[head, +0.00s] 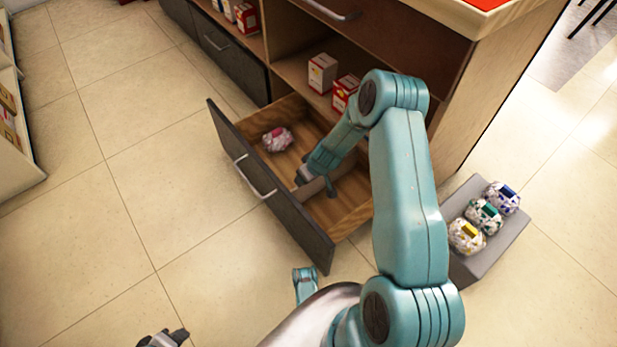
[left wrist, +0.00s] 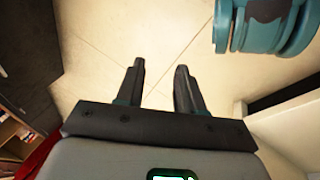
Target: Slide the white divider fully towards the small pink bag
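The small pink bag (head: 277,139) lies in the left part of the pulled-out drawer (head: 268,208). The white divider (head: 314,187) looks pale grey and stands across the drawer, right of the bag, with bare wooden floor between them. My right gripper (head: 317,181) reaches down into the drawer at the divider. Its fingertips look apart, one on each side of the divider; contact is unclear. The arm hides the divider's far end. My left gripper (head: 168,339) is low at the bottom edge of the head view. The left wrist view shows its fingers (left wrist: 160,85) open and empty.
Red-and-white boxes (head: 333,80) stand on the shelf behind the drawer. A grey bin (head: 480,258) with three patterned bags stands on the floor at right. The tiled floor left of the drawer is clear.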

